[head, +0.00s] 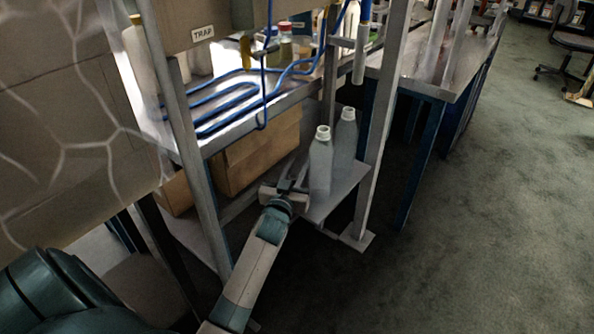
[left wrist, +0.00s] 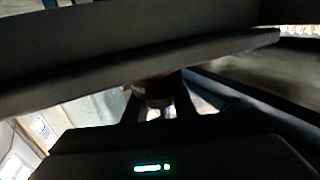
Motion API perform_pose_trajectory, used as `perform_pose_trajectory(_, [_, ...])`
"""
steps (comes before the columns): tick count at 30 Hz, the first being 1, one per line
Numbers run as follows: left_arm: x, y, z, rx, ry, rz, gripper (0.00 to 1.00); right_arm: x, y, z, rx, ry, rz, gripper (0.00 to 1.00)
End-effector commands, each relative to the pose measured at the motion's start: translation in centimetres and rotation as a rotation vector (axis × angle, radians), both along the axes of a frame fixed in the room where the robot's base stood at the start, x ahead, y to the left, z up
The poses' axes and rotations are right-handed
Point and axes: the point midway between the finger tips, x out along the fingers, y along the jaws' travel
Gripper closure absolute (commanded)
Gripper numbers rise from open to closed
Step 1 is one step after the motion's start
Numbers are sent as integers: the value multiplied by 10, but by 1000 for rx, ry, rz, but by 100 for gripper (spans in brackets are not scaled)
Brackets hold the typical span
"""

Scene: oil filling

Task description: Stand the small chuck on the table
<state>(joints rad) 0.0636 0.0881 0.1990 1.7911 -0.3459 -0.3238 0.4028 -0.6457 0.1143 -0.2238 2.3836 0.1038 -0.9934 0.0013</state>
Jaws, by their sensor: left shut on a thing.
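My left gripper (head: 288,187) reaches in from below to the lower shelf of the bench frame, just left of two bottles. In the left wrist view the gripper (left wrist: 155,110) is shut on a small, dark brownish round piece, which I take for the small chuck (left wrist: 158,88). A wide grey edge crosses above the piece and hides its upper part. In the head view the piece cannot be made out between the fingers. My right gripper is not in view.
Two grey bottles (head: 320,162) (head: 346,135) stand on the lower shelf (head: 340,186), close right of the gripper. A cardboard box (head: 255,155) is behind left. Metal posts (head: 378,130) (head: 190,150) flank the space. The bench top (head: 222,118) carries blue tubing. Carpet (head: 470,220) lies clear at right.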

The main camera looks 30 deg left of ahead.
Motion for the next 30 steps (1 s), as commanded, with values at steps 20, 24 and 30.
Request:
perform_pose_trajectory(20, [0,0,-4,-1,-1,0,68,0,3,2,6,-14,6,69])
perform_pose_trajectory(24, [0,0,-4,-1,-1,0,68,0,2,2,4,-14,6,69])
perform_pose_trajectory(30, [-8,-3,-3,-1,1,0,68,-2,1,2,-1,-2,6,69])
